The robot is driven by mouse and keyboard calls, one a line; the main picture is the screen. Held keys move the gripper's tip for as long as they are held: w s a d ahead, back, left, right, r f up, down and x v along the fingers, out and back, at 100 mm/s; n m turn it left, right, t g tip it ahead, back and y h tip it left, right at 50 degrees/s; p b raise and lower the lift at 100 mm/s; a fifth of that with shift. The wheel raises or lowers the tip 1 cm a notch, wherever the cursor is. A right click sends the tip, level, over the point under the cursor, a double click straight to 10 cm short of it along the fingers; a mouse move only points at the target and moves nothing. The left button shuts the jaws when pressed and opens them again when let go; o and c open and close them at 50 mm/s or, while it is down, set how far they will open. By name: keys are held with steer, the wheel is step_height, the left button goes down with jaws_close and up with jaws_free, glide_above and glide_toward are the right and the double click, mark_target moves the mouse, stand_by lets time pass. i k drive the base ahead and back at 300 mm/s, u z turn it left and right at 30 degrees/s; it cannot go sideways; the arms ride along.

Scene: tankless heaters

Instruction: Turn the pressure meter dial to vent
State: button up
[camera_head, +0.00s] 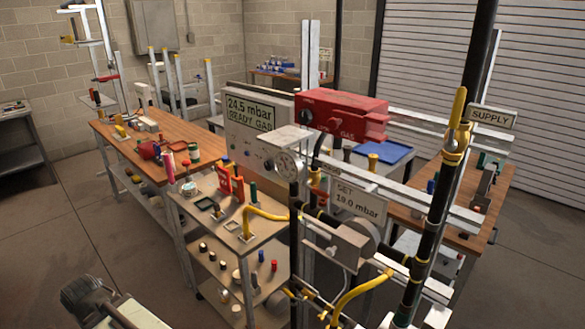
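The pressure meter (240,125) is a pale box in the middle, with a green screen reading "24.5 mbar" and a second line that looks like "READY GAP". Small knobs sit on its front below the screen; one dark blue knob (247,153) shows. A round white dial face (288,166) with fine marks is at the box's lower right, under a grey block. I cannot read a vent mark or tell which knob is the dial. A part of my arm shows at the bottom left, but its fingers are not visible.
A red gas unit (342,115) stands behind right of the meter. A black pipe (428,230) with a yellow valve handle (457,108) rises at right, by a "SUPPLY" sign (491,117). A "SET 19.0 mbar" plate (357,202) and yellow hoses crowd the front. Open floor lies at left.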

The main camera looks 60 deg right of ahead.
mark_target(268, 165)
steer(key=z, duration=5.65)
steer(key=k, duration=0.95)
steer(key=u, duration=5.75)
